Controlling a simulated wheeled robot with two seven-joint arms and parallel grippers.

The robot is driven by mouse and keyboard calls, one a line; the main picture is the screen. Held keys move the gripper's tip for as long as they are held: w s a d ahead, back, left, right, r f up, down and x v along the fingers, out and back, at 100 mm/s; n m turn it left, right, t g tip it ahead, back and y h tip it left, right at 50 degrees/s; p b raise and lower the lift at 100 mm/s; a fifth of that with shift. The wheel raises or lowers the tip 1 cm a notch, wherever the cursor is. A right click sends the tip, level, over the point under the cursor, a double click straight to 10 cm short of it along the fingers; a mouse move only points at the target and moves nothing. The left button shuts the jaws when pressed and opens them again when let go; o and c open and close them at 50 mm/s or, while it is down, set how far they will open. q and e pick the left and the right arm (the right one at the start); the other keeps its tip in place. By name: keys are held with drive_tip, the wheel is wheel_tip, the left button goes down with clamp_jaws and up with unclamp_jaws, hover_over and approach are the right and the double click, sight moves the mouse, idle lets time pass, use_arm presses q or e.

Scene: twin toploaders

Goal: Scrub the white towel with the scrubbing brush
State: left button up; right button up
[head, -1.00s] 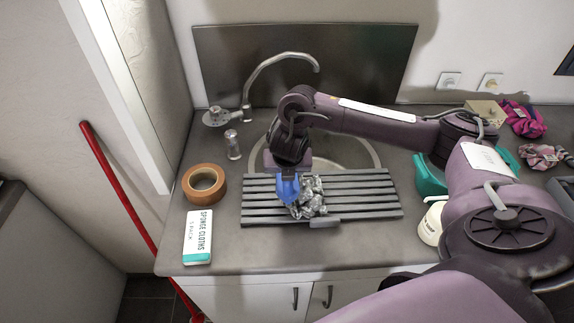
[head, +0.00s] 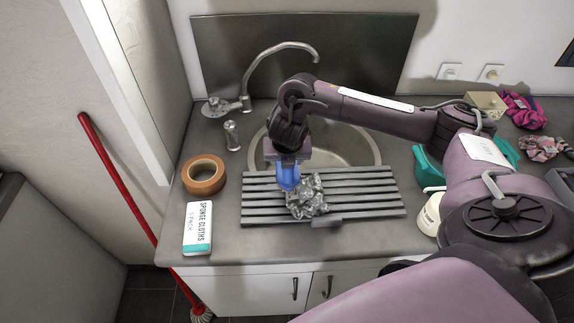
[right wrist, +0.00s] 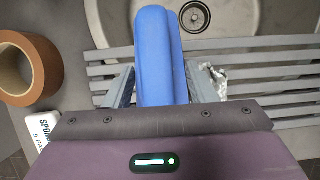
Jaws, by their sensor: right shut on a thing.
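The blue scrubbing brush (head: 289,178) is held in my right gripper (head: 287,163), over the left part of the slatted rack. In the right wrist view the blue brush (right wrist: 153,55) stands between the two grey fingers (right wrist: 159,86). Its lower end and bristles are hidden. The towel (head: 310,200) is a crumpled grey-and-white bundle on the rack, just right of the brush. I cannot tell whether brush and towel touch. In the right wrist view only a bit of the towel (right wrist: 215,77) shows beside the right finger. My left gripper is out of view.
The dark slatted rack (head: 375,198) lies across the front of the sink (head: 345,148). A tape roll (head: 204,176) and a sponge cloths pack (head: 198,228) are to its left. A teal container (head: 427,168) and a white bottle (head: 430,214) stand right. A faucet (head: 246,85) rises behind.

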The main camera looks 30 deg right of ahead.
drive_tip(key=shift+w+d+f+b, duration=0.1)
drive_tip(key=shift+w+d+b, duration=0.35)
drive_tip(key=shift+w, duration=0.3)
drive_tip(key=shift+w+d, duration=0.3)
drive_tip(key=shift+w, duration=0.3)
drive_tip(key=shift+s+a+p, duration=0.3)
drive_tip(key=shift+s, duration=0.2)
drive_tip(key=shift+s+a+p, duration=0.25)
drive_tip(key=shift+s+p, duration=0.05)
drive_tip(key=shift+s, duration=0.2)
drive_tip(key=shift+s+a+f+p, duration=0.1)
drive_tip(key=shift+s+a+p, duration=0.2)
drive_tip(key=shift+s+a, duration=0.25)
